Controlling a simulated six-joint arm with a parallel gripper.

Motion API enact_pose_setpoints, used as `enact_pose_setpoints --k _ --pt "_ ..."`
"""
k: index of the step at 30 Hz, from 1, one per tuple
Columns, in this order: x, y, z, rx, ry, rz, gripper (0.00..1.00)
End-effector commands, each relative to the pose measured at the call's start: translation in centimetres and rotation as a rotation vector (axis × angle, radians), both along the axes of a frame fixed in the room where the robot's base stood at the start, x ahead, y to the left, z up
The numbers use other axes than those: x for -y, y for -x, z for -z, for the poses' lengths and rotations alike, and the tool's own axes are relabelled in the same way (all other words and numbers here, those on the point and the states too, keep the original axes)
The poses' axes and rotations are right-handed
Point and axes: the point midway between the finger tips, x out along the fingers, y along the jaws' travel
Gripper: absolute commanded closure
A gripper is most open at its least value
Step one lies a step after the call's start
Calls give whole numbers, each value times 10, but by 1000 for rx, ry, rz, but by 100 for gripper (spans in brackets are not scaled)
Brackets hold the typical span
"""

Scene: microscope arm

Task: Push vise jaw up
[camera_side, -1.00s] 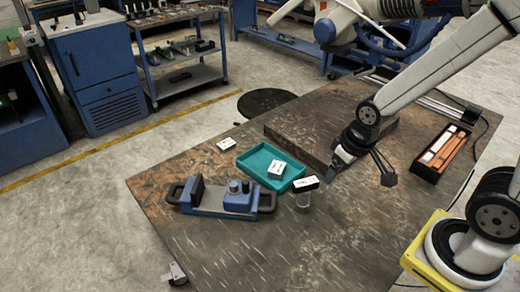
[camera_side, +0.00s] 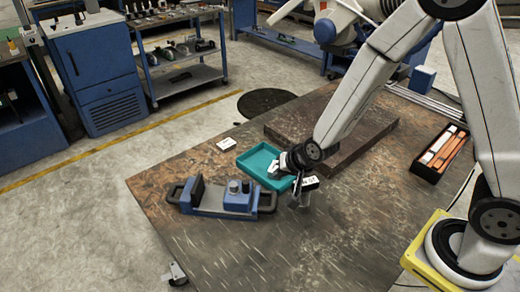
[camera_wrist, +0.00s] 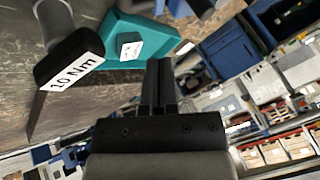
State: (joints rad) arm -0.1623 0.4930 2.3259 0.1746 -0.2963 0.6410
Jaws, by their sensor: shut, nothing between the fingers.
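The blue vise (camera_side: 226,197) lies on the table at the front left, with a dark upright jaw plate (camera_side: 197,190) at its left end and a blue jaw block (camera_side: 238,196) toward its right end. Black loop handles stick out at both ends. My gripper (camera_side: 290,172) is right of and behind the vise, over the right side of the teal tray, apart from the vise. In the wrist view its two dark fingers (camera_wrist: 158,72) are together with nothing between them. I cannot make out the vise in the wrist view.
The teal tray (camera_side: 251,160) holds a white-labelled piece. A grey cylinder with a black, "10 Nm"-labelled top (camera_wrist: 72,58) stands close beside my gripper. A dark raised slab (camera_side: 350,145) lies behind. The table front is clear.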

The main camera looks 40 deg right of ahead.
Motion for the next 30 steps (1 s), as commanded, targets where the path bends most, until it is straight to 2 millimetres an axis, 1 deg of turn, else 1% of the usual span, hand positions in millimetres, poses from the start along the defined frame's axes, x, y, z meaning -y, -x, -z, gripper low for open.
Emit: enact_pose_setpoints --k 1,6,19,23,30 --pt "-2 -2 4 7 -10 14 100" --pt "-5 -7 7 27 -30 43 100" --pt "-5 -11 12 28 -31 45 100" --pt "-5 -15 18 26 -30 45 100" --pt "-6 -27 35 26 -30 44 100"
